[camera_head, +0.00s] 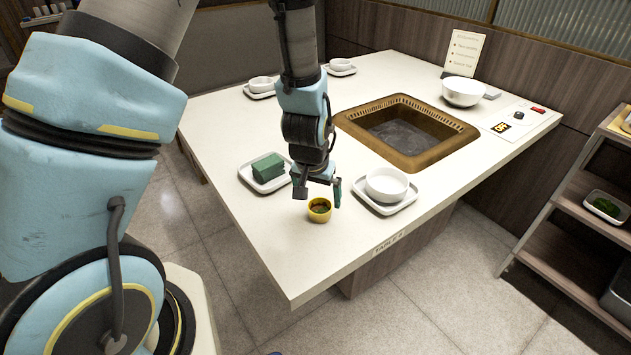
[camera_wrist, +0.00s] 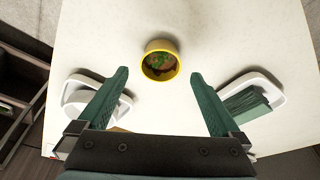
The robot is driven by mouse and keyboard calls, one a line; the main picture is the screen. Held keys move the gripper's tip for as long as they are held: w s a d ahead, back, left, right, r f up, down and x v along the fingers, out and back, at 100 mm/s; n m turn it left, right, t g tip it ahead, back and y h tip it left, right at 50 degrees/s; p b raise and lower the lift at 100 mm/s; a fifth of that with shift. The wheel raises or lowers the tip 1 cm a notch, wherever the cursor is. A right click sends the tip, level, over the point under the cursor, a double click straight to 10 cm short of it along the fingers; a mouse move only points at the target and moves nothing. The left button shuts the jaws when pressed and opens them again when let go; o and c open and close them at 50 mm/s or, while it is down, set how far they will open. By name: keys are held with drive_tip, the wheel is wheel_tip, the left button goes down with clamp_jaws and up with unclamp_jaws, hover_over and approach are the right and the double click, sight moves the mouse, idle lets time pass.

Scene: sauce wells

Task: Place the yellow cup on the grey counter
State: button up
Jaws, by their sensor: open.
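The yellow cup (camera_head: 320,210) stands upright on the cream-white tabletop (camera_head: 250,225) near its front edge. It holds a dark red and green sauce, which shows in the wrist view (camera_wrist: 160,62). My gripper (camera_head: 318,192) is just above and beside the cup, pointing down. In the wrist view its two green fingers (camera_wrist: 158,85) are spread wide and empty, with the cup beyond and between the tips, apart from both. I cannot make out a grey counter for certain in either view.
A white tray with a green block (camera_head: 268,167) lies left of my gripper. A white bowl (camera_head: 387,184) on a tray (camera_head: 412,192) lies close on the right. A brown-framed sunken basin (camera_head: 408,130) is behind. Wooden shelves (camera_head: 560,240) stand at the right.

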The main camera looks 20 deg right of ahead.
drive_tip(key=v, duration=0.7)
drive_tip(key=shift+a+r, duration=0.1)
